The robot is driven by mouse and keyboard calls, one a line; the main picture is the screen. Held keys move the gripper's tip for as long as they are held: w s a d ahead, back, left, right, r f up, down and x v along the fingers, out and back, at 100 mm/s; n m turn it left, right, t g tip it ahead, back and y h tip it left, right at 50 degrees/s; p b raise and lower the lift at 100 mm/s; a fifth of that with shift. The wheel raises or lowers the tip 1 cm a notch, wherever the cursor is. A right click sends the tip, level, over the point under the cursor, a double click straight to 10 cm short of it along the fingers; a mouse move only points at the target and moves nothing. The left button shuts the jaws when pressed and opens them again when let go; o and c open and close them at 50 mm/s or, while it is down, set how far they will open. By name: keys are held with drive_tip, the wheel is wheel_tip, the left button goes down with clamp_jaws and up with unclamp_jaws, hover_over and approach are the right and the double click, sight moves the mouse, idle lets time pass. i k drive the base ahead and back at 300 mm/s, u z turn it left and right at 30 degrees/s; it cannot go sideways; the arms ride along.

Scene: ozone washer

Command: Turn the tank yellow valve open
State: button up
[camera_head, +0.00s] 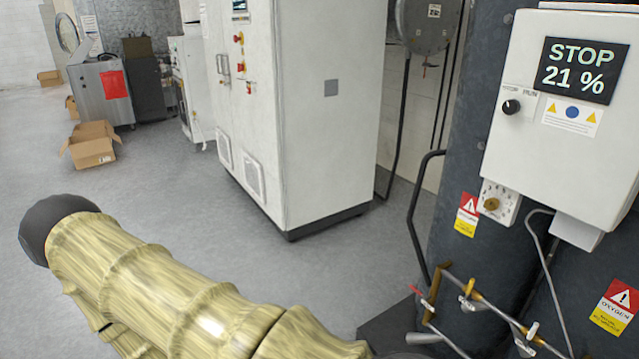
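The dark tank (455,130) stands at the right. Thin brass and grey pipework with small valves runs low across its front. One valve with a yellow handle (468,288) sits on this pipework near the tank's lower left. A valve with a red handle (418,292) is to its left, and a pale-handled valve (531,331) is lower right. The handles are small, so I cannot tell the yellow valve's exact setting. My sleeved arm crosses the lower left toward the bottom middle, below and left of the valves. My gripper is not in view.
A bent dark rail (413,215) stands left of the valves. A tall white cabinet (310,120) is behind. Open floor (330,270) lies between.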

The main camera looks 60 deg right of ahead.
sight(469, 288)
drive_tip(key=z, duration=3.1)
